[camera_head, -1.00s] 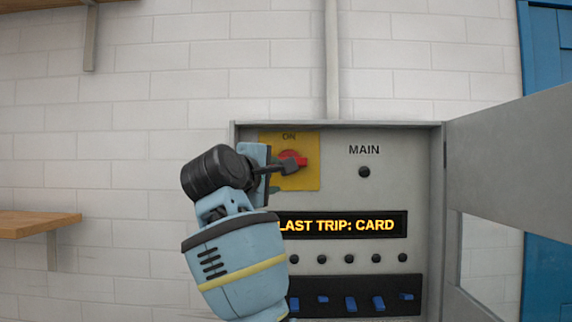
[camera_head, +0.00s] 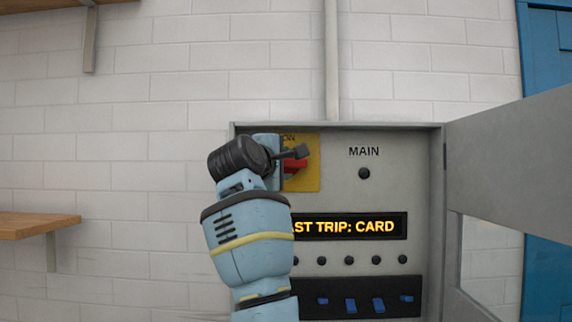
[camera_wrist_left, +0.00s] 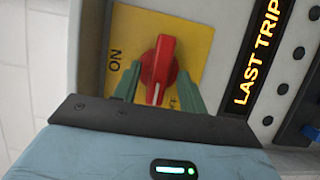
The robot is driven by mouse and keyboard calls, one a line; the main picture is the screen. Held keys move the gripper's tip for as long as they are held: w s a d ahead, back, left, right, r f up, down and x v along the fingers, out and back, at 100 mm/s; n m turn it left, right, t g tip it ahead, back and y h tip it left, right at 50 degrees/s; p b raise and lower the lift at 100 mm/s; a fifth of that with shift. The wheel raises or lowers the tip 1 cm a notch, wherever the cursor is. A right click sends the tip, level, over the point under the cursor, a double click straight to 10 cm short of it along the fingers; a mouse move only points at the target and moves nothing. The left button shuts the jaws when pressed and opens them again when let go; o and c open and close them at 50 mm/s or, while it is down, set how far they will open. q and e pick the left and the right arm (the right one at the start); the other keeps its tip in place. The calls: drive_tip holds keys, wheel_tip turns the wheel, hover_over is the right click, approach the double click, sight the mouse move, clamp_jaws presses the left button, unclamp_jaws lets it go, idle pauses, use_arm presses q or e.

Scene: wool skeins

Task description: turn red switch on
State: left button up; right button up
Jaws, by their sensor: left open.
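The red switch (camera_wrist_left: 158,70) is a rotary knob on a yellow plate (camera_wrist_left: 205,35). In the left wrist view its white line points down the picture, while the ON label (camera_wrist_left: 115,62) is at its left. In the head view the red switch (camera_head: 297,165) is partly hidden by my left gripper (camera_head: 298,157). In the wrist view the fingers of my left gripper (camera_wrist_left: 158,88) are open, one on each side of the knob's lower part. Whether they touch it I cannot tell. My right gripper is not in view.
The grey panel box (camera_head: 425,185) holds a display (camera_head: 365,226) reading TRIP: CARD, a MAIN lamp (camera_head: 364,172), small dark knobs and blue breakers (camera_head: 378,304). Its door (camera_head: 510,165) stands open at the right. A wooden shelf (camera_head: 35,225) is at the left.

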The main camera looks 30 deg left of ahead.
use_arm(q)
drive_tip(key=shift+w, duration=0.55)
drive_tip(key=shift+c, duration=0.4)
clamp_jaws()
